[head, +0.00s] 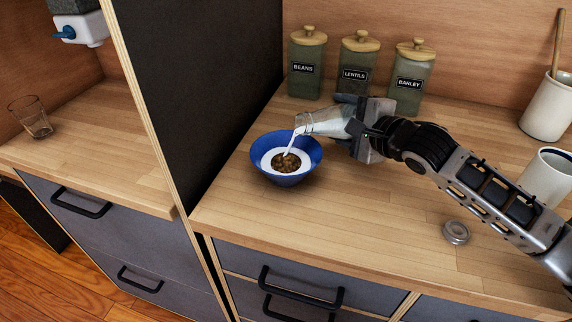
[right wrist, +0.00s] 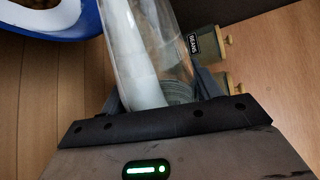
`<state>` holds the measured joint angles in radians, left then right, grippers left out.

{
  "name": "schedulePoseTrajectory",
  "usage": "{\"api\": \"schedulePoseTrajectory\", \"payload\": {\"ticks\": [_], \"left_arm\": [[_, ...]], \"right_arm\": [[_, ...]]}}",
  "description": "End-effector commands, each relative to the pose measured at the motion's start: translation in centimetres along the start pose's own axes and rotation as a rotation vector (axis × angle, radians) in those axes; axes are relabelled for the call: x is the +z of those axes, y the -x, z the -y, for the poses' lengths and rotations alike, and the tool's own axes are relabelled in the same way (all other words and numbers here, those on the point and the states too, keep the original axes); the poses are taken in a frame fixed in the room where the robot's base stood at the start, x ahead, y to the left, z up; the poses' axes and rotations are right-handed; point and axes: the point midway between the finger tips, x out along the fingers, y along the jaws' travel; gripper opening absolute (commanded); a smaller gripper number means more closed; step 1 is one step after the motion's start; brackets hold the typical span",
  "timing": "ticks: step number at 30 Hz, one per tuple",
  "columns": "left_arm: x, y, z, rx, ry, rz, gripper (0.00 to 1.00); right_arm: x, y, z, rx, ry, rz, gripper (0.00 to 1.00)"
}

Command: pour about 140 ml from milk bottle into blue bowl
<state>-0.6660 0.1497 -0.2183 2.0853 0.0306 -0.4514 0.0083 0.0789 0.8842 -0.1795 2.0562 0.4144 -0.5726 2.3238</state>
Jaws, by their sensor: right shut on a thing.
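The blue bowl (head: 312,158) stands upright on the wooden counter. It holds white milk and a mound of brown pieces; part of its blue rim shows in the right wrist view (right wrist: 88,27). My right gripper (head: 356,125) is shut on the clear glass milk bottle (head: 322,121). The bottle is tipped with its mouth to the left, above the bowl's rim, and a white stream falls from it into the bowl. In the right wrist view, milk lies along one side inside the bottle (right wrist: 150,50). My left gripper is not in view.
Three green canisters (head: 354,68) stand behind my right gripper. A small round lid (head: 456,232) lies on the counter near its front edge. A white mug (head: 549,172) and a utensil crock (head: 548,105) are at right. A dark partition (head: 200,80) rises left of the bowl.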

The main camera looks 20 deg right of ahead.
Motion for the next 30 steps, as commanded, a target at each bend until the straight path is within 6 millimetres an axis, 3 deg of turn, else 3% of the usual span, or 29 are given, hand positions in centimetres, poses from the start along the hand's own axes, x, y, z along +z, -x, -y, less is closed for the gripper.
{"api": "schedulePoseTrajectory", "payload": {"ticks": [1, 10, 30], "left_arm": [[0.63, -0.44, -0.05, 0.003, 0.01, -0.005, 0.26], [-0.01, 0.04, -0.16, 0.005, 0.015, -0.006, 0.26], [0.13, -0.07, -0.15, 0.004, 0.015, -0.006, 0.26]], "right_arm": [[-0.78, -0.03, 0.26, -0.014, -0.024, 0.006, 0.17], [-0.73, 0.11, 0.84, -0.014, -0.121, 0.033, 0.17], [-0.78, 0.07, 0.69, -0.014, -0.117, 0.033, 0.17]]}}
